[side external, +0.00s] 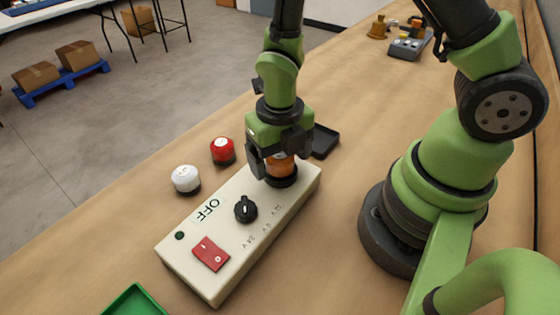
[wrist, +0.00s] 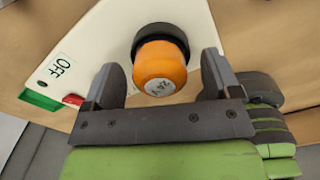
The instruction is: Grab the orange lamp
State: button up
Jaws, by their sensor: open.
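The orange lamp (side external: 280,164) sits in a black round socket (side external: 282,181) at the far right end of the cream control box (side external: 185,260). In the wrist view the orange lamp (wrist: 160,70) has a pale label on its top. My gripper (side external: 277,160) is over that end of the box, with its fingers on either side of the lamp. In the wrist view the open fingers (wrist: 160,85) show gaps on both sides of the lamp. The fingers partly hide the lamp in the side view.
A red lamp (side external: 223,151) and a white lamp (side external: 186,179) stand on the table behind the box. The box carries a black knob (side external: 245,209) and a red switch (side external: 211,253). A black tray (side external: 324,141) lies just beyond the box, and a green tray (side external: 137,302) is at the front.

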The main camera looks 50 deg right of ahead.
jog(key=shift+f, duration=0.25)
jog(key=c, duration=1.1)
jog(key=shift+r, duration=0.1)
